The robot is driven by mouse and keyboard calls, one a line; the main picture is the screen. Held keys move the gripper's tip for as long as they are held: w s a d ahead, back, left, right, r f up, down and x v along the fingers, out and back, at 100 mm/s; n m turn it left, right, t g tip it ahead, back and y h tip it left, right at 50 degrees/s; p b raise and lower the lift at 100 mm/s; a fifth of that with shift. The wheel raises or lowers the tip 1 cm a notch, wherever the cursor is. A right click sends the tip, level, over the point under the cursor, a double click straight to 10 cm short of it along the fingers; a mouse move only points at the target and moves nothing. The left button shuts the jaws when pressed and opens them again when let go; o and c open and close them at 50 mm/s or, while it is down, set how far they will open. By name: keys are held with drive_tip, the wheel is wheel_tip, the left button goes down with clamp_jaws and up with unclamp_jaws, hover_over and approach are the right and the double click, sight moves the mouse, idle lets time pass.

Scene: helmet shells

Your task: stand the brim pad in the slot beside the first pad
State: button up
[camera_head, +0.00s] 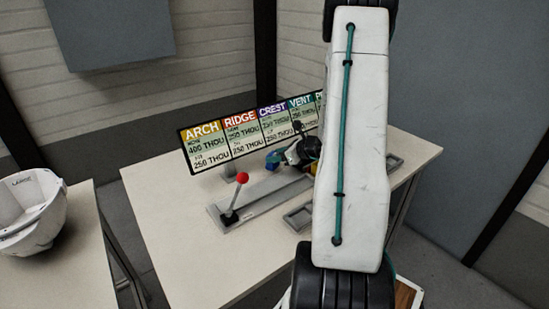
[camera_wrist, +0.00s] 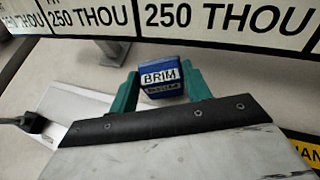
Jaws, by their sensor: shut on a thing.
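The brim pad (camera_wrist: 160,76) is a blue block with a white BRIM label. In the wrist view it sits between the green fingers of my gripper (camera_wrist: 160,85), which are shut on it. In the head view a small blue piece (camera_head: 272,160) shows at the gripper in front of the sign, above the table. A long grey fixture (camera_head: 262,205) lies below it on the table. My arm covers much of this area, and I cannot make out the slot or the first pad.
A lever with a red knob (camera_head: 242,178) rises from the fixture's left end. A sign board (camera_head: 225,145) labelled ARCH, RIDGE, CREST and VENT stands behind. A small grey frame (camera_head: 298,218) lies in front. A white helmet shell (camera_head: 30,212) sits on the left table. The table's left front is clear.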

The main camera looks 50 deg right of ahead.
drive_tip(key=s+a+r, duration=0.2)
drive_tip(key=s+r, duration=0.4)
drive_tip(key=s, duration=0.5)
drive_tip(key=shift+s+a, duration=0.4)
